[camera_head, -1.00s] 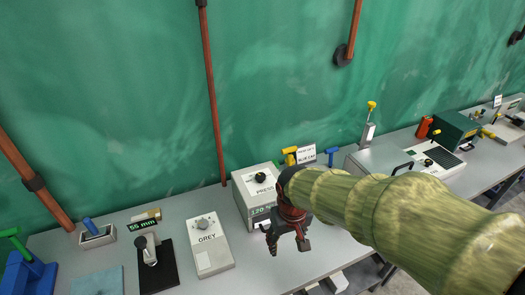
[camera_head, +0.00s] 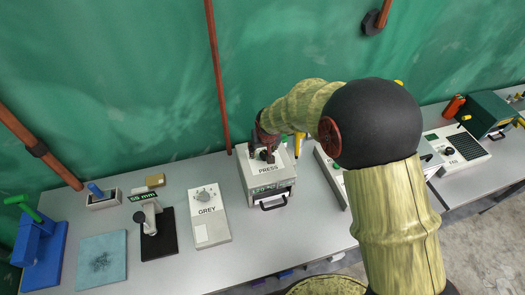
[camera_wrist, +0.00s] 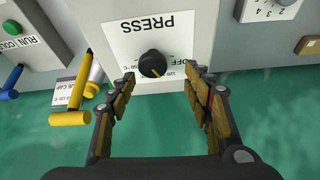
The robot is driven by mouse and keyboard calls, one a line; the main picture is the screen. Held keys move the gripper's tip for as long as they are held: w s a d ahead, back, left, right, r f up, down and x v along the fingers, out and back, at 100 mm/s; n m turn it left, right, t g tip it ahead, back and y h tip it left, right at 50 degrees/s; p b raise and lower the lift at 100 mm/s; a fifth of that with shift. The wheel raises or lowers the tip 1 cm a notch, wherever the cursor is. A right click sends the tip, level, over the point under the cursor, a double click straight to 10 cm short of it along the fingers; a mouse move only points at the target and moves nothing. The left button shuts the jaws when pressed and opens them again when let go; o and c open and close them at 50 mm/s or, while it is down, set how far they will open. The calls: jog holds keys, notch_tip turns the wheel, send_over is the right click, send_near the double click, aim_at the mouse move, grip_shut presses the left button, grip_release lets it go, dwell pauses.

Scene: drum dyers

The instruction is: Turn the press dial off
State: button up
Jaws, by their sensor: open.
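The press (camera_head: 268,180) is a white box with a "PRESS" label and a green display, standing on the bench left of my arm in the head view. Its black dial (camera_wrist: 153,64) shows in the wrist view, with a pale pointer mark and an "OFF" marking beside it on the label. In the head view my gripper (camera_head: 265,150) is over the top of the press and partly hides the dial.
A yellow-handled lever (camera_wrist: 75,100) stands close beside the press. The grey dial box (camera_head: 208,212), a black stand (camera_head: 158,235) and a blue pad (camera_head: 102,258) are to the left. Bare bench (camera_head: 265,245) lies in front of the press. The green wall is close behind.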

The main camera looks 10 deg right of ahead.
aim_at(265, 154)
jog(key=shift+w+d+f, duration=0.1)
jog(key=shift+d+f, duration=0.55)
jog(key=shift+f, duration=0.15)
jog(key=shift+w+a+f, duration=0.3)
jog(key=shift+w+f, duration=0.2)
jog(key=shift+f, duration=0.35)
jog(key=shift+s+d+r, duration=0.1)
jog(key=shift+s+d, duration=0.1)
jog(key=shift+w+a, duration=0.1)
jog(key=shift+c, duration=0.8)
jog(key=c, duration=1)
